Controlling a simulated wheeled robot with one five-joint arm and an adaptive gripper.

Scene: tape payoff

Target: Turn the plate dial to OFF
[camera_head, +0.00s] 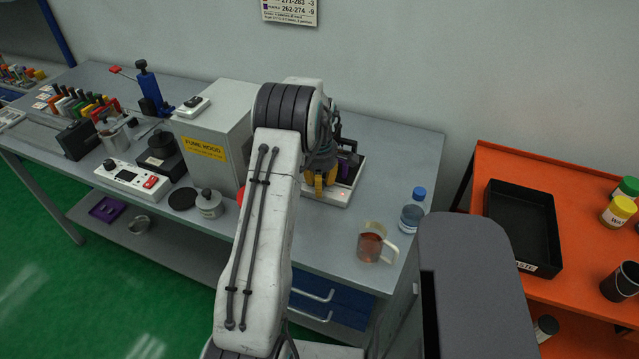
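My gripper (322,165) is over this device, mostly hidden behind my arm. A yellow part and a dark purple block (348,165) show beside it. I cannot tell if the fingers are open or touch anything. Another white unit (132,180) at the left has a dark round knob (109,165) and a red switch.
The fume hood box (212,130) stands close left of my arm. A beaker of brown liquid (374,243) and a blue-capped bottle (413,212) stand near the bench's right end. An orange table (500,165) with a black waste tray (524,185) is at right.

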